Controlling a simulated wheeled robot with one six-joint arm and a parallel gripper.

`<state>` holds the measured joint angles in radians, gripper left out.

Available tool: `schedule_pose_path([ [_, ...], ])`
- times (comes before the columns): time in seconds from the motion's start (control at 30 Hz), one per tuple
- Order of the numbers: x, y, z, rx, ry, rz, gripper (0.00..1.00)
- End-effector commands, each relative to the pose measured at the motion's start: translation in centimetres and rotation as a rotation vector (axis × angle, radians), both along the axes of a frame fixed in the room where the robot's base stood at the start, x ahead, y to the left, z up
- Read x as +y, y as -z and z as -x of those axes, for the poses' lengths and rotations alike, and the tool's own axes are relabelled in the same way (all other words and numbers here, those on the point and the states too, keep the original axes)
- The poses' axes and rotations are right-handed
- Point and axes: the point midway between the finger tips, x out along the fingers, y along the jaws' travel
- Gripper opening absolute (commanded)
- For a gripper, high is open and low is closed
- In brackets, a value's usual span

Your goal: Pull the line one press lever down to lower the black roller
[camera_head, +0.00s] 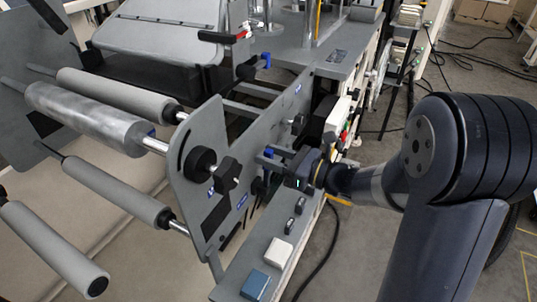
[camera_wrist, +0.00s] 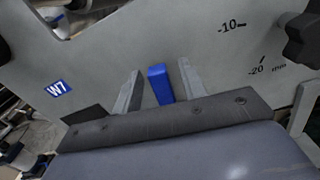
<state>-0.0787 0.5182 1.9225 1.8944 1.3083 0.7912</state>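A blue lever handle (camera_wrist: 160,86) stands out in front of the grey side plate (camera_wrist: 110,50) in the wrist view. My gripper (camera_wrist: 160,68) has one grey finger on each side of it, with narrow gaps, so it is open around the handle and not closed on it. In the head view my gripper (camera_head: 264,156) is at the outer face of the side plate (camera_head: 215,165), and a bit of blue shows by its fingers. I cannot clearly make out the black roller.
A black knob (camera_head: 225,174) sits left of my gripper; a black knob (camera_wrist: 302,38) shows at right in the wrist view. Another blue handle (camera_head: 266,60) is farther back. A W7 label (camera_wrist: 57,88) marks the plate.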

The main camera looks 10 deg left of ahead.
Motion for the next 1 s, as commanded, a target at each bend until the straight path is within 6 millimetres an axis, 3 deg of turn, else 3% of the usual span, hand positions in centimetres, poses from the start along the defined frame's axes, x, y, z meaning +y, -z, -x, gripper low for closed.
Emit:
schedule_pose_path([
  [0.43,0.96,0.02,-0.32,0.001,0.0,0.0,0.39],
  [0.9,0.93,0.01,-0.31,0.0,0.0,0.0,0.01],
  [1.0,0.93,0.01,-0.31,0.0,0.0,0.0,0.0],
])
